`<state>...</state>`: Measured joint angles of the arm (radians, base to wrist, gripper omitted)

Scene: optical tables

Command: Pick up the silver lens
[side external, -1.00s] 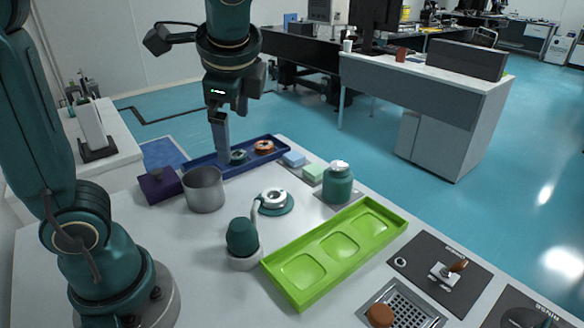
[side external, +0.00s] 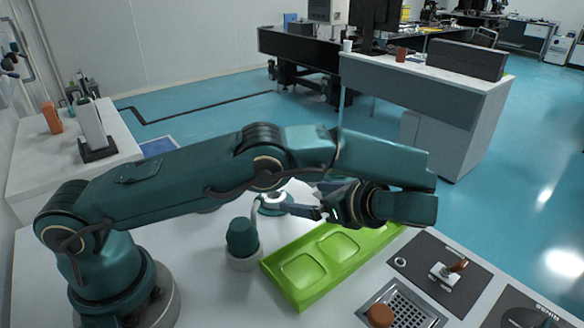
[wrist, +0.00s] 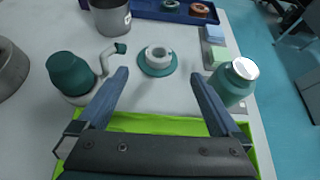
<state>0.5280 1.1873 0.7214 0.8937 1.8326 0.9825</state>
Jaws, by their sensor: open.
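The silver lens (wrist: 158,54) is a short silvery ring with a dark hole, sitting on a round teal base on the white table. In the side view it is partly visible (side external: 271,197) beside my arm. My gripper (wrist: 160,75) is open and empty. In the wrist view its two long fingers are spread wide, with the lens just beyond the fingertips and between their lines. In the side view my gripper (side external: 300,209) reaches in low from the right of the lens, apart from it as far as I can tell.
The teal lamp-like device (wrist: 72,73) with a bent neck stands left of the lens, and a teal jar (wrist: 233,82) right. The green tray (side external: 330,252) lies under my gripper. A grey cup (wrist: 112,15) and the blue tray (wrist: 160,8) with a copper ring are beyond.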

